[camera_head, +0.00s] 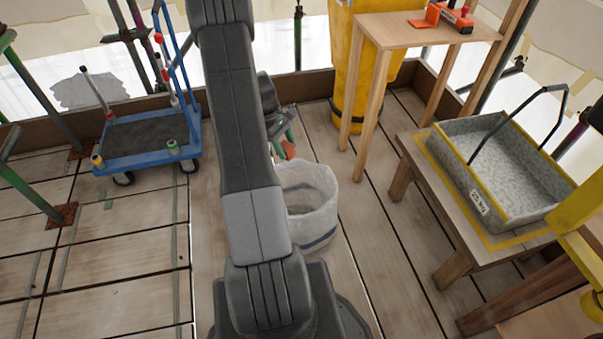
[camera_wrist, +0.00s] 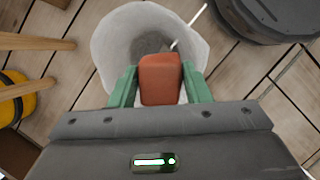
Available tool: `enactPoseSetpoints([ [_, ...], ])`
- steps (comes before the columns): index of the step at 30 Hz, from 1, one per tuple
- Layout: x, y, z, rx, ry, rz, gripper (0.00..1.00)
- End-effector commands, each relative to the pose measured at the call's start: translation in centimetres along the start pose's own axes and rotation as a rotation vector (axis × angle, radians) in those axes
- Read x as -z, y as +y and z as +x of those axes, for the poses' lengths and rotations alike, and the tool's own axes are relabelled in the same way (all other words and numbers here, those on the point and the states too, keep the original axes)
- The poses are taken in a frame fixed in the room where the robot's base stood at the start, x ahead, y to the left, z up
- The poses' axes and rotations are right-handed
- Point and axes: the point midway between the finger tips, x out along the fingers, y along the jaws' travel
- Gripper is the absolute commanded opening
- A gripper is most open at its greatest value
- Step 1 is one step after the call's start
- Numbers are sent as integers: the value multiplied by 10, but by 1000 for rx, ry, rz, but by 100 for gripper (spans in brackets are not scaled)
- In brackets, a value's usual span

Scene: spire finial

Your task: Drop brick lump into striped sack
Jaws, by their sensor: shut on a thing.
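The brick lump (camera_wrist: 160,78) is a reddish-brown block held between the green fingers of my gripper (camera_wrist: 160,86) in the wrist view. It also shows small in the head view (camera_head: 289,150), where the gripper is partly hidden behind my arm. The striped sack (camera_head: 322,190) is a whitish, open-topped bag with a dark stripe low on its side, standing on the plank floor. In the wrist view the lump appears over the opening of the sack (camera_wrist: 108,42). The lump is above the sack, near its far rim in the head view. My arm hides the sack's left part.
A blue trolley (camera_head: 148,140) stands at left. A yellow bin (camera_head: 352,70) and a small wooden table (camera_head: 400,30) are at the back. A grey tub (camera_head: 515,215) with a handle sits on a low bench (camera_head: 425,165) at right. Planks right of the sack are clear.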

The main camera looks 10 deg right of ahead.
Motion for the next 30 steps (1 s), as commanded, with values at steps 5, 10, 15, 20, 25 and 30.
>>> enactPoseSetpoints([
  [5,8,22,55,-82,-1,-198,15],
  [10,11,38,86,-153,1,-366,15],
  [15,13,48,102,-197,0,-473,15],
  [20,13,51,106,-212,0,-511,15],
  [25,17,52,115,-213,0,-514,15],
  [30,24,51,132,-212,0,-513,15],
])
